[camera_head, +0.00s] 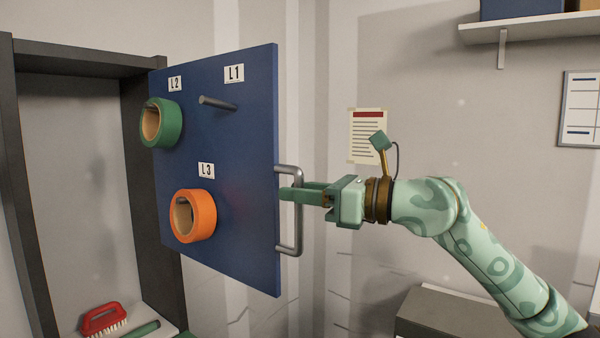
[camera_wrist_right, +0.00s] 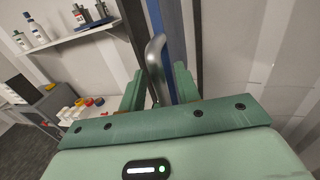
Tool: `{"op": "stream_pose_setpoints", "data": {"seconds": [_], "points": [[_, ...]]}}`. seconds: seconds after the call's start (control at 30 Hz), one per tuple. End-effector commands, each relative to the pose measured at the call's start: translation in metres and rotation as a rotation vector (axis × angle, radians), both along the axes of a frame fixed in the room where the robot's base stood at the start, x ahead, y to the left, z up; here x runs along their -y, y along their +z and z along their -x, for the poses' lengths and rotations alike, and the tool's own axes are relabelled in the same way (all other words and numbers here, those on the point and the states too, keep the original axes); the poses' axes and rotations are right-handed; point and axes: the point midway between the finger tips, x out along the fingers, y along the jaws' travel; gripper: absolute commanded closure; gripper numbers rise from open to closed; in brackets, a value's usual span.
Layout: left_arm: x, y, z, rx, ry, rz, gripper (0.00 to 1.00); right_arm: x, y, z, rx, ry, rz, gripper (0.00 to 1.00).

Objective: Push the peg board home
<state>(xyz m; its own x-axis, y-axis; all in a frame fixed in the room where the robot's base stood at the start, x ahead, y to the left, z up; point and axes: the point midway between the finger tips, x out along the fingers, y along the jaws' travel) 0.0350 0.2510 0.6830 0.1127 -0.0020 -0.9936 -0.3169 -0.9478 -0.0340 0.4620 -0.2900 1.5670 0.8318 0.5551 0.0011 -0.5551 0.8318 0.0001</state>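The blue peg board (camera_head: 232,150) stands swung out from a dark frame on the left. A green roll (camera_head: 169,124) hangs at L2 and an orange roll (camera_head: 202,215) at L3. The L1 peg (camera_head: 217,103) is bare. A grey bar handle (camera_head: 296,235) is on the board's right edge. My right gripper (camera_head: 290,193) is at the handle. In the right wrist view the handle (camera_wrist_right: 157,68) stands between the two spread fingers (camera_wrist_right: 160,88), with a gap visible beside it. My left gripper is in neither view.
The dark frame (camera_head: 140,150) surrounds an open recess at left, with a red brush (camera_head: 104,318) at its bottom. A grey box (camera_head: 450,312) stands below my right arm. A wall shelf (camera_head: 535,27) is at upper right.

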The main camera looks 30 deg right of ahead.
Motion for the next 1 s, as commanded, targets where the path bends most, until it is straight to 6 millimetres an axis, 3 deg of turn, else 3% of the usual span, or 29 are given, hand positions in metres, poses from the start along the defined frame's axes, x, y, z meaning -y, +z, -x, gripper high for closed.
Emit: {"op": "stream_pose_setpoints", "data": {"seconds": [0.37, 0.47, 0.5, 0.77, 1.0], "points": [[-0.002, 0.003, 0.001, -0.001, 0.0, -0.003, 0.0, -0.004, -0.001, -0.006, -0.002, 0.0, 0.001, 0.67], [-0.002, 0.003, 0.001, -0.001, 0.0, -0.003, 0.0, -0.004, -0.001, -0.006, -0.002, 0.0, 0.001, 0.95], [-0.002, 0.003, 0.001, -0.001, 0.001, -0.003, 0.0, -0.004, -0.001, -0.006, -0.002, 0.0, 0.001, 1.0], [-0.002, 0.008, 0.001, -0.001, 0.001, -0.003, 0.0, -0.006, 0.001, -0.01, -0.001, 0.001, 0.0, 1.0], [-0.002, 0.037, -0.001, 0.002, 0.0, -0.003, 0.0, -0.021, 0.007, -0.046, -0.001, 0.003, -0.004, 1.0]]}}
